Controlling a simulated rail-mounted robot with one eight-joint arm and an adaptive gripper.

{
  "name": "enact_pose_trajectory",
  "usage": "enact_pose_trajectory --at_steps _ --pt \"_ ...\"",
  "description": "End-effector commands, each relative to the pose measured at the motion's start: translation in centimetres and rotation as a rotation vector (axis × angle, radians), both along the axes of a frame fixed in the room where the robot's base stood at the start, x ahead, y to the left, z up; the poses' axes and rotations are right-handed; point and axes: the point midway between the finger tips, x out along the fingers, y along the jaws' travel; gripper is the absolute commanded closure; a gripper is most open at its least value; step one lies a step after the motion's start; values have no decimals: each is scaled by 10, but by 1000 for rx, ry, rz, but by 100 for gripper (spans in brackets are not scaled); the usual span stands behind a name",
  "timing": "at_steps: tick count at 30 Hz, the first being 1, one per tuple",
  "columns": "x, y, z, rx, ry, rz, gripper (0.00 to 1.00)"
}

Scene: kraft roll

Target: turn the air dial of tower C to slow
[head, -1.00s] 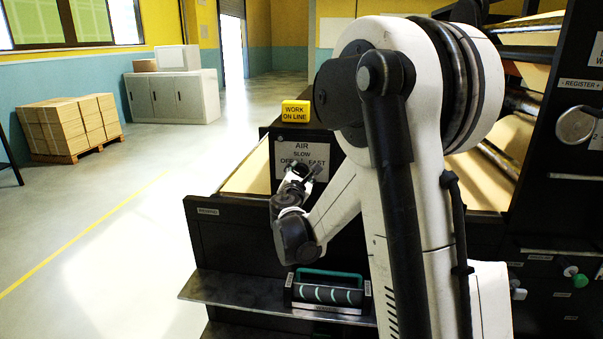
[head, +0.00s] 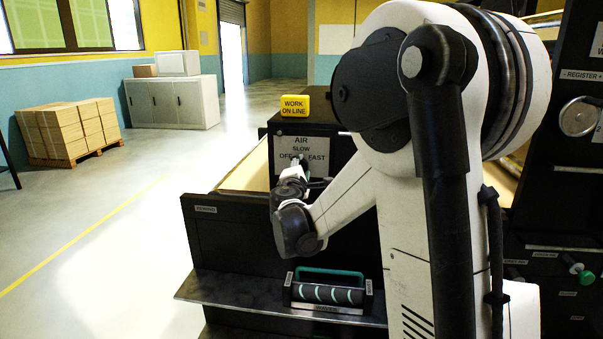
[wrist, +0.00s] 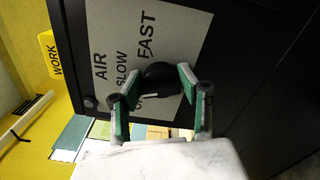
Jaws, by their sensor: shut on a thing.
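The air dial (wrist: 159,74) is a dark round knob on a pale plate (wrist: 116,55) marked AIR, SLOW, OFF and FAST; the wrist view shows it turned sideways. My gripper (wrist: 154,98) is shut on the dial, with one green-padded finger on each side. A small light mark beside the knob lies toward the word OFF, which is partly covered by a finger. In the head view my gripper (head: 298,164) is at the plate (head: 318,143), below SLOW, and the dial itself is hidden there.
A yellow WORK ON LINE block (head: 294,107) sits on top of the dark cabinet. Below my wrist, a shelf (head: 225,297) holds a dark roller with a green handle (head: 330,277). Open floor lies to the left, with stacked boxes (head: 70,130) farther back.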

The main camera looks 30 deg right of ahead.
Motion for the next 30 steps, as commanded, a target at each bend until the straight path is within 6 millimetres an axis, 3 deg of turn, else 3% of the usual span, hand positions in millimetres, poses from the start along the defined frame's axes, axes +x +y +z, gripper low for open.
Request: enact_pose_trajectory --at_steps 12,30 --pt "-1 0 -2 220 -167 0 91" --pt "-1 0 -2 287 -218 0 91"
